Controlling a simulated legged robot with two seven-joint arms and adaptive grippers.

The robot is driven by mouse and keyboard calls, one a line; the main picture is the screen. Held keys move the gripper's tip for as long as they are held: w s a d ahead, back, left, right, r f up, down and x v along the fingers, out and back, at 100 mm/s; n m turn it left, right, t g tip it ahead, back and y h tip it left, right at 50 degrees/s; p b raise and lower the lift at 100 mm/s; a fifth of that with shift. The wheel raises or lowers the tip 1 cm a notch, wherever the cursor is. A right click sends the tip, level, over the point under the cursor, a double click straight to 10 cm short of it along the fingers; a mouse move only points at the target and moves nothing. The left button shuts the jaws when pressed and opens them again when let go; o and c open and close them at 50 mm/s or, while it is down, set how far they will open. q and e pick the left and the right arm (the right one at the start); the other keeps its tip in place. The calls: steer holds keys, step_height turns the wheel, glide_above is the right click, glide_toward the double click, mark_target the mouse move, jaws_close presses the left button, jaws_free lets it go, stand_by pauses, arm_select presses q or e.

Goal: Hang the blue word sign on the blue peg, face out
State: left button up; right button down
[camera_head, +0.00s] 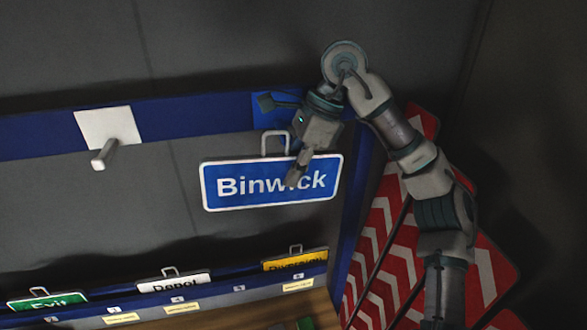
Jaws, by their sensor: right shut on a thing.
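The blue word sign (240,187) reads "Binwick" in white, with a white border and a pale hanging loop (277,140) at its top. Its face is turned towards me and it is slightly tilted, right end higher. My right gripper (297,172) is shut on the sign, its fingers over the front near the middle. A blue plate (271,108) shows on the rail above and behind the loop, partly covered by my gripper. The blue peg cannot be made out clearly, and I cannot tell whether the loop touches it. My left gripper is not in view.
A white plate with a pale peg (104,154) is on the dark blue rail (190,122) at the left. Below stand a green "Exit" sign (50,302), a white "Depot" sign (172,283) and a yellow sign (295,260). Red-and-white chevron boards (385,225) are at the right.

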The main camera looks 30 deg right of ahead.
mark_target(310, 168)
steer(key=shift+d, duration=0.7)
steer(key=shift+s+d+f+h, duration=0.1)
steer(key=shift+s+d+h, duration=0.1)
steer(key=shift+d, duration=0.3)
steer(key=shift+s+d+f+h, duration=0.1)
steer(key=shift+d+h, duration=0.1)
steer(key=shift+d, duration=0.55)
steer(key=shift+w+a, duration=0.15)
steer(key=shift+w, duration=0.05)
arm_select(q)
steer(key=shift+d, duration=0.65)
arm_select(e)
steer(key=w, duration=0.4)
steer(key=shift+d+r, duration=0.1)
steer(key=shift+d, duration=0.25)
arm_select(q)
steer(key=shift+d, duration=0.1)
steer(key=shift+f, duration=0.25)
arm_select(e)
steer(key=shift+a+f, duration=0.2)
steer(key=shift+f, duration=0.15)
